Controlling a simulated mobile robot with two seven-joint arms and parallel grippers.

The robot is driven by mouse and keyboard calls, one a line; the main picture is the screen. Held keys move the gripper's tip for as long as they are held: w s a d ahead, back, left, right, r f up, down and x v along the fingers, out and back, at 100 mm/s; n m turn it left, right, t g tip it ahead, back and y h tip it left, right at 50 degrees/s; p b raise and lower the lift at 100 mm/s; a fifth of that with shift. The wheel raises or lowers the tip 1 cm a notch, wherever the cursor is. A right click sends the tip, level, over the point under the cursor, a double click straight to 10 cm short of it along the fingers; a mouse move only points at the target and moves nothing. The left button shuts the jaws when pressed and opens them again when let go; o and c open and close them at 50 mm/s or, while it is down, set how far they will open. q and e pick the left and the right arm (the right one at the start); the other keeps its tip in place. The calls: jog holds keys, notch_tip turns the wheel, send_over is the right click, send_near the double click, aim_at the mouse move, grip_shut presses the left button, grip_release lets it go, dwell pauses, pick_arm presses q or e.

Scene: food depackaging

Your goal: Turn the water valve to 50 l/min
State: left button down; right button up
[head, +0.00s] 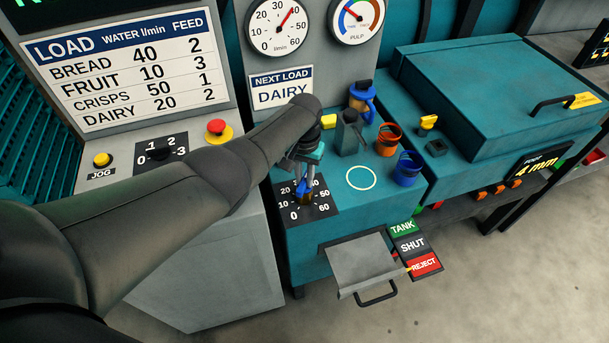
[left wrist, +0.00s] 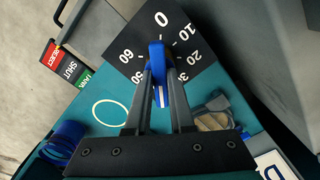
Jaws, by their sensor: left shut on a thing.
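The water valve is a blue knob (head: 302,188) on a black dial plate (head: 318,212) marked up to 60, on the teal cabinet top. It shows large in the left wrist view (left wrist: 156,54). My left gripper (left wrist: 158,72) is shut on the knob, one finger on each side. My right gripper is not in view.
The load board (head: 130,65) stands at the left, with a red stop button (head: 217,128) below. A NEXT LOAD sign (head: 281,88) reads DAIRY. Coloured cups, such as the orange one (head: 388,138), stand right of the valve. An open flap (head: 360,262) juts out in front.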

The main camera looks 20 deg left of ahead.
aim_at(304, 179)
pick_arm(q)
jog(key=m, duration=0.5)
jog(key=shift+m, duration=0.3)
jog(key=m, duration=0.5)
jog(key=shift+m, duration=0.7)
jog(key=c, duration=0.8)
grip_release()
notch_tip(304, 179, up, 6)
jog(key=p, duration=0.2)
jog(key=shift+p, duration=0.4)
notch_tip(304, 179, up, 9)
jog(key=shift+r+p, duration=0.15)
jog(key=shift+p, duration=0.45)
